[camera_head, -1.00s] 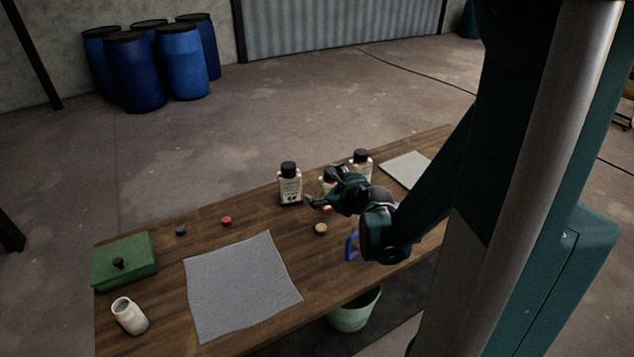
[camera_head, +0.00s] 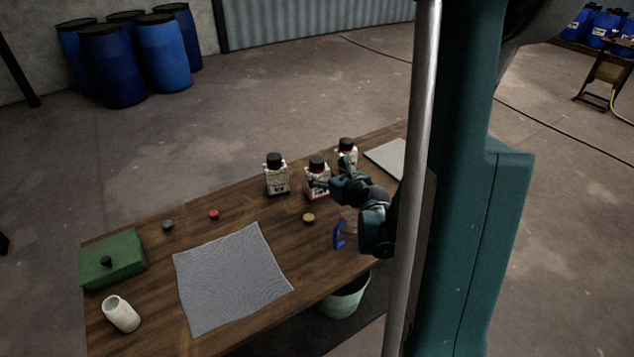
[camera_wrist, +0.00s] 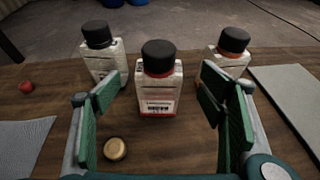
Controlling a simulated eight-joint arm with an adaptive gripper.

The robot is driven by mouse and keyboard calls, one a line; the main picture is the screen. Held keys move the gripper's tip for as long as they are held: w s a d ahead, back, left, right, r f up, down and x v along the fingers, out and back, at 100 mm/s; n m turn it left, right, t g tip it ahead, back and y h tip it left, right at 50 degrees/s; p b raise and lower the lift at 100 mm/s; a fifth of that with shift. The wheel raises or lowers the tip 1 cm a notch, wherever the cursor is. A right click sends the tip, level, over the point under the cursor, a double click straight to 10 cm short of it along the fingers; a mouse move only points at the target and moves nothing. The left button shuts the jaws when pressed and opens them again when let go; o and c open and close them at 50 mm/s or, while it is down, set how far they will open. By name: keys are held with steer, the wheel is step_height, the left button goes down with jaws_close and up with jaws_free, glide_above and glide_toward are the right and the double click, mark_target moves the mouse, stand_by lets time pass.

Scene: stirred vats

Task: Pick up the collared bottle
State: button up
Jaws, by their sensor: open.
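Three white labelled bottles with black caps stand upright on the table. The middle bottle (camera_wrist: 159,92) shows a red collar under its cap and red at its base; it also shows in the head view (camera_head: 316,184). The left bottle (camera_wrist: 104,66) shows no red collar. The right bottle (camera_wrist: 229,62) also seems to show a reddish ring under its cap, partly hidden by my right finger. My gripper (camera_wrist: 158,104) is open and empty, its fingers on either side of the middle bottle in the wrist view. The bottle appears ahead of the fingertips; contact is not visible.
A tan round cap (camera_wrist: 115,148) lies on the table near my left finger. A grey cloth (camera_head: 232,278), a green box (camera_head: 112,262), a white jar (camera_head: 121,314) and a red cap (camera_head: 213,215) lie further left. A pale flat panel (camera_wrist: 290,100) lies right. A blue handle (camera_head: 338,236) is nearby.

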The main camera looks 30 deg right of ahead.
mark_target(320, 170)
steer(key=shift+x, duration=1.35)
steer(key=shift+b+x, duration=1)
steer(key=shift+x, duration=1.55)
steer(key=shift+a, duration=0.1)
steer(key=c, duration=1.2)
steer(key=shift+r, duration=0.1)
